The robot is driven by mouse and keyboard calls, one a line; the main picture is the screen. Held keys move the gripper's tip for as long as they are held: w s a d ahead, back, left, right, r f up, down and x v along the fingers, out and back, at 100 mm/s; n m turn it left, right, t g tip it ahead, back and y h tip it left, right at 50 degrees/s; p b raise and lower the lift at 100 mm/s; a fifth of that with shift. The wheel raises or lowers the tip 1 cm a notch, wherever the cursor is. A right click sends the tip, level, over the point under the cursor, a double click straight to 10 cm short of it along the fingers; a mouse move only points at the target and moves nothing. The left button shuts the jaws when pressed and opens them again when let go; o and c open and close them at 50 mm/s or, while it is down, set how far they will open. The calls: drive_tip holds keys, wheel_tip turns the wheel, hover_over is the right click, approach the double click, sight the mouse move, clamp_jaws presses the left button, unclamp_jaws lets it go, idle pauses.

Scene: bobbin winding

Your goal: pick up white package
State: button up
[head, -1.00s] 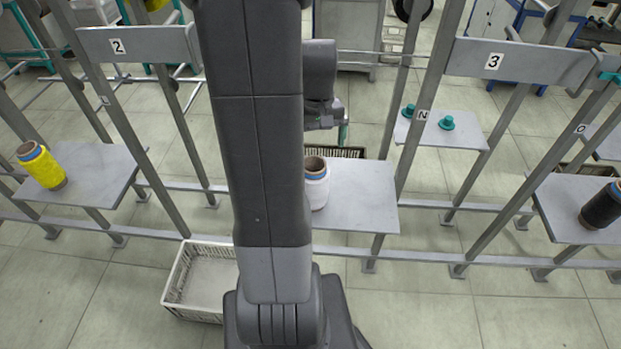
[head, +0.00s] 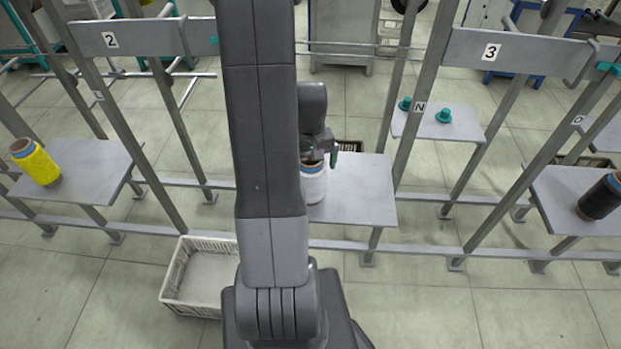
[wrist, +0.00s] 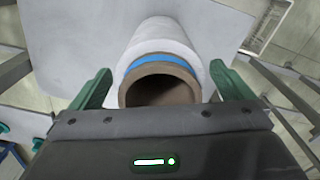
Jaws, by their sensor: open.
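The white package (head: 313,186), a white bobbin with a brown core and a blue ring, stands on the middle grey shelf (head: 365,190), partly hidden by my arm in the head view. My gripper (head: 318,158) is at its top end. In the wrist view the package (wrist: 170,42) lies between the two green fingers of my gripper (wrist: 164,90), its open brown core facing the camera. The fingers are spread to either side of the package, and a gap shows at the left finger. The gripper is open and holds nothing.
A yellow bobbin (head: 36,163) stands on the left shelf and a black one (head: 602,198) on the right shelf. Two teal pieces (head: 443,116) sit on a rear shelf. A cream crate (head: 185,290) is on the floor. Upright frame posts (head: 412,120) flank the shelf.

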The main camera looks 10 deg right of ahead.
drive_tip(key=c, duration=1.5)
drive_tip(key=shift+o, duration=0.2)
drive_tip(key=shift+r, duration=0.1)
